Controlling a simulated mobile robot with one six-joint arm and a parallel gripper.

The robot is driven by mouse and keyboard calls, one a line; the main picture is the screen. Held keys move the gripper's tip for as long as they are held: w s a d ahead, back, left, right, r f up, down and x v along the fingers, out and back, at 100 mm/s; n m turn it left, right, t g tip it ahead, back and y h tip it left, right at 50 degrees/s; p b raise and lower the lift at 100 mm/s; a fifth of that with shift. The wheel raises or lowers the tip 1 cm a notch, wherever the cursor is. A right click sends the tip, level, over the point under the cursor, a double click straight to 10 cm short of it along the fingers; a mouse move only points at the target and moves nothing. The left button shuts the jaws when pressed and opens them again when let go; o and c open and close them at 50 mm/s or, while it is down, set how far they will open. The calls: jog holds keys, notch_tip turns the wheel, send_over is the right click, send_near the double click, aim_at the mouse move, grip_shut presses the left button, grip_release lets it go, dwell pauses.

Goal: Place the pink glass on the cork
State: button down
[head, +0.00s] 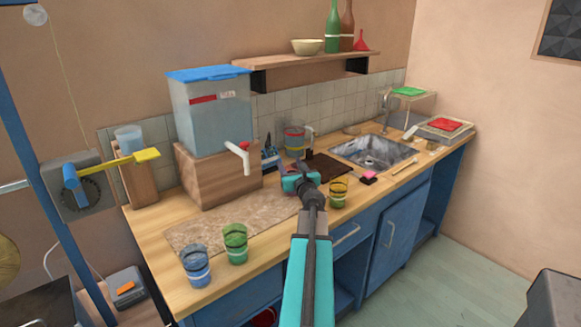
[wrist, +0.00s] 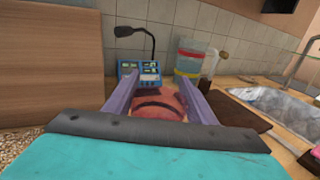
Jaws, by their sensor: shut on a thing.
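The cork (head: 262,212) is a tan speckled sheet lying flat on the wooden counter, in front of the wooden box; its edge also shows at the lower left of the wrist view (wrist: 14,140). My gripper (head: 292,168) is over the counter just beyond the cork's right end. In the wrist view its two purple fingers (wrist: 158,86) are closed on the pink glass (wrist: 158,101). Only part of the glass shows; its lower part is hidden by the gripper body. In the head view my gripper hides the glass. I cannot tell whether it touches the counter.
A blue glass (head: 196,268) and a green glass (head: 235,243) stand at the cork's front left. A yellow glass (head: 338,193) stands right of my gripper. Behind are a water dispenser (head: 212,115) on a wooden box (head: 220,178), a measuring jug (head: 296,142) and a sink (head: 374,150).

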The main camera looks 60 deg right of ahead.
jog(key=shift+f, duration=0.15)
jog(key=c, duration=0.8)
grip_release()
jog(key=shift+r, duration=0.2)
